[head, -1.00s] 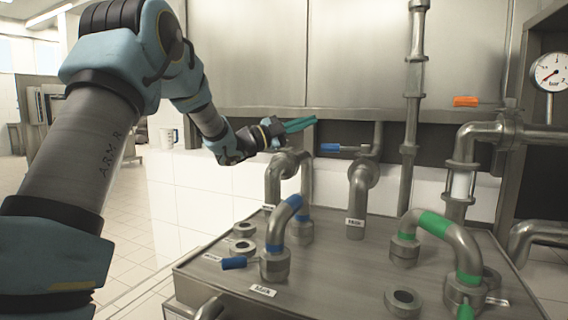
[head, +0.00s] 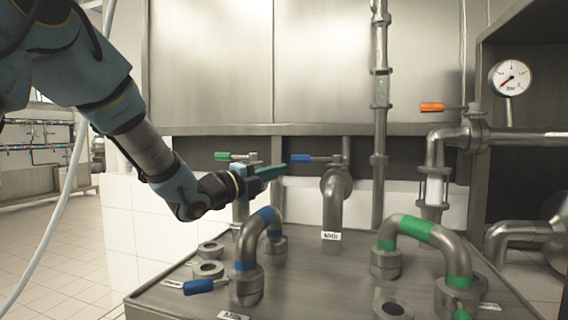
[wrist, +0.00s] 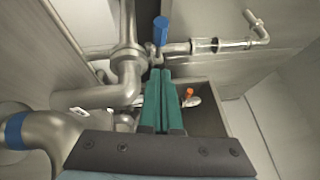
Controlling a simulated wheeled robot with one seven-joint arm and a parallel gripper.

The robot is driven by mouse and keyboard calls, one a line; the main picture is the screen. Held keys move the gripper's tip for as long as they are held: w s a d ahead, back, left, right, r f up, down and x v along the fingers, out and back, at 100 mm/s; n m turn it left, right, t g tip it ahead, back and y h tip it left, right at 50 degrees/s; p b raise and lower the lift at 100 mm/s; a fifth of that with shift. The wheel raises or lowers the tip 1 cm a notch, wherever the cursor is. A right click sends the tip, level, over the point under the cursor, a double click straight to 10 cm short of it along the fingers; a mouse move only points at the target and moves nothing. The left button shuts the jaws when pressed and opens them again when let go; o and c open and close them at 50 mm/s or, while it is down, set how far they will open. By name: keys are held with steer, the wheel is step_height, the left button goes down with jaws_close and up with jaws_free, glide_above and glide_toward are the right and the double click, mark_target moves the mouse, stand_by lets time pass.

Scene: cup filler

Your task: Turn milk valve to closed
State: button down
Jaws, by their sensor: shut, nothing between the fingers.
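The milk valve has a blue handle (head: 301,158) that lies level, pointing left from the valve body. The pipe below it (head: 335,195) carries a "Milk" label (head: 331,236). My gripper (head: 275,172) is shut and empty, its teal fingers pointing right. In the head view its tips are just left of and slightly below the blue handle's free end, with no clear contact. In the wrist view the gripper's fingers (wrist: 165,98) are together, and a blue handle (wrist: 160,28) shows beyond their tips.
A green handle (head: 222,156) is left of the blue one, behind my gripper. An orange handle (head: 433,107) is at the right, near a gauge (head: 508,78). Blue-banded (head: 262,222) and green-banded (head: 418,228) bent pipes stand on the steel counter (head: 300,290). Cabinet panels rise behind.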

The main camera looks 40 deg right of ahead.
mark_target(305, 160)
steer(key=d, duration=0.2)
steer(key=w+d, duration=0.1)
steer(key=d, duration=0.1)
steer(key=w+d, duration=0.1)
steer(key=d, duration=0.1)
steer(key=shift+r, duration=0.4)
steer(key=w, duration=0.2)
steer(key=w+d+b, duration=0.1)
steer(key=shift+w+d+r, duration=0.1)
steer(key=shift+w, duration=0.3)
steer(key=shift+s, duration=0.1)
